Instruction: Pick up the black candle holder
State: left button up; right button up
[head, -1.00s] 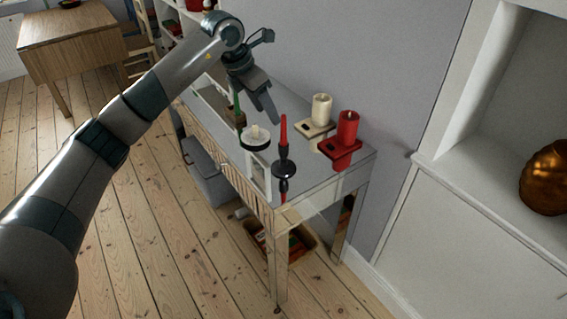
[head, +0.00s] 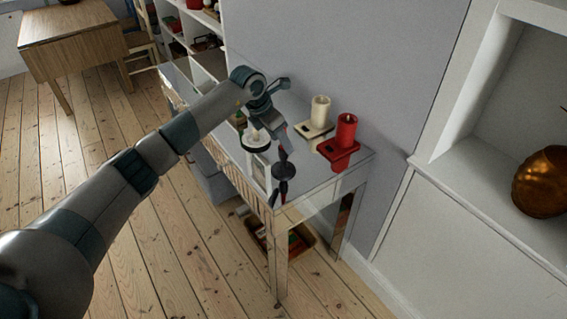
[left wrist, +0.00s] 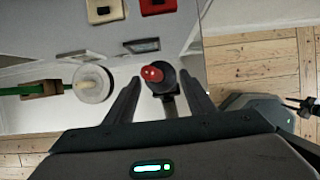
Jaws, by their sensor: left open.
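The black candle holder (head: 283,172) stands near the front corner of the mirrored table (head: 318,196) and holds a red candle. My left gripper (head: 283,150) is just above it and partly hides the candle. In the left wrist view the holder (left wrist: 168,81) and the red candle's top (left wrist: 152,73) lie between the two open fingers of my left gripper (left wrist: 159,78). Neither finger is clearly touching them.
A cream candle (head: 320,111) and a red candle (head: 346,130) on flat holders stand towards the wall. A white shelf unit (head: 470,190) is at the right.

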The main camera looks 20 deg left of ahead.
aim_at(283, 159)
dwell(0.3)
pick_arm(q)
jog(key=shift+w+f+p, duration=0.2)
jog(key=shift+f+p, duration=0.2)
jog(key=shift+p, duration=0.05)
jog(key=p+x, duration=0.1)
jog(key=x, duration=0.2)
jog(key=shift+a+p, duration=0.1)
jog(key=shift+p, duration=0.2)
jog(key=shift+w+f, duration=0.25)
jog(key=shift+f, duration=0.4)
grip_shut()
jog(key=shift+r, duration=0.1)
dwell(0.6)
